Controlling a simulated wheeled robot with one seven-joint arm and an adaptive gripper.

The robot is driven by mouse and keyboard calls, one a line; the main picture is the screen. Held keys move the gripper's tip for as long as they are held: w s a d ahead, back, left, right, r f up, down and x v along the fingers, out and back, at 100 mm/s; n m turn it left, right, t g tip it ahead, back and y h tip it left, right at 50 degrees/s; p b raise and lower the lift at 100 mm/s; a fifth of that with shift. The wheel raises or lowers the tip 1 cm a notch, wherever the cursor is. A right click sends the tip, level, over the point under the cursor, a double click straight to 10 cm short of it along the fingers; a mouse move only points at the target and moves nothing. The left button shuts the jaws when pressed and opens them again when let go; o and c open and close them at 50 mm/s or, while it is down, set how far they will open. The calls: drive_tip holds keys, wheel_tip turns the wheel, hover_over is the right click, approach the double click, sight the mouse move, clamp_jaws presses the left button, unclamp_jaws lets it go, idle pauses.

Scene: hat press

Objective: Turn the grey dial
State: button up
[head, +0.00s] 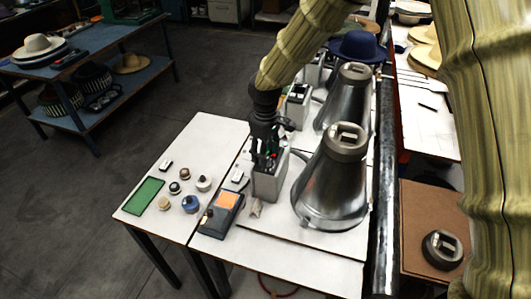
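My gripper (266,158) is dark and points down at the top of a pale control box (269,187) on the white table. Its fingers overlap the top of the box, where small red and green spots show. I cannot tell whether the fingers touch anything or how far apart they are. No grey dial shows clearly on that box; the gripper hides part of its top. Round grey caps with a light bar sit on the near metal cone (347,142) and the far metal cone (355,74). A similar dark grey round piece (441,250) lies on a brown board at the right.
Left of the box are an orange-screened device (222,213), several small round knobs (190,204) and a green pad (144,196). A blue hat (354,46) is behind the cones. My arm blocks the right side. Open floor lies left of the table.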

drive_tip(key=shift+f, duration=1)
drive_tip(key=c, duration=1)
drive_tip(key=m, duration=0.6)
drive_tip(key=shift+w, duration=0.1)
drive_tip(key=m, duration=0.5)
drive_tip(key=shift+d+r+m+b, duration=0.1)
drive_tip(key=shift+d+m+b, duration=0.05)
drive_tip(key=shift+m+b, duration=0.2)
